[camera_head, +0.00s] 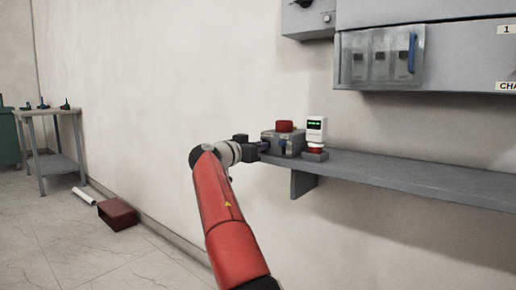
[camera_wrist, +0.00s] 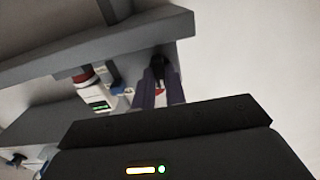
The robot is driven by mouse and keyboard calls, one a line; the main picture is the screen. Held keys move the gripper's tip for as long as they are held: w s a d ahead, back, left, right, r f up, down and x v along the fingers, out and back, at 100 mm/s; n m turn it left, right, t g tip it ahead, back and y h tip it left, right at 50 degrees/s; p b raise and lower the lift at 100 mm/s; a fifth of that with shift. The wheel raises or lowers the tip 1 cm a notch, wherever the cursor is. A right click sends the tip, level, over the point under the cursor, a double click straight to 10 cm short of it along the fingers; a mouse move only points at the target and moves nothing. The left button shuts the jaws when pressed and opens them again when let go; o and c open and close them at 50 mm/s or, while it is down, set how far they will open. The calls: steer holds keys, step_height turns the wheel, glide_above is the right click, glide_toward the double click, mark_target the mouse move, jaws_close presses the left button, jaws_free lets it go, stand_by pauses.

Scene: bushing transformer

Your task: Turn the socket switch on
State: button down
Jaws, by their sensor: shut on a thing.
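A grey socket box (camera_head: 284,143) with a red round top (camera_head: 284,126) stands at the left end of the wall shelf, with a blue part on its front. My gripper (camera_head: 264,146) reaches it from the left, at its left side. In the wrist view, my gripper's two dark fingers (camera_wrist: 158,82) are shut on a small black piece (camera_wrist: 158,65), which looks like the socket switch. A bit of red shows between the fingers. The fingers cover part of the piece, and I cannot tell its turn position.
A white device (camera_head: 316,130) with a green display stands just right of the box. The grey shelf (camera_head: 420,175) runs right below a wall cabinet (camera_head: 450,50). A table (camera_head: 50,113) and a dark red box (camera_head: 117,214) are far left.

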steer(key=shift+f, duration=0.15)
steer(key=c, duration=1.4)
jaws_free()
steer(key=shift+c, duration=0.2)
steer(key=b+v, duration=0.3)
steer(key=v, duration=0.4)
steer(key=shift+s+a, duration=0.25)
steer(key=shift+a, duration=0.05)
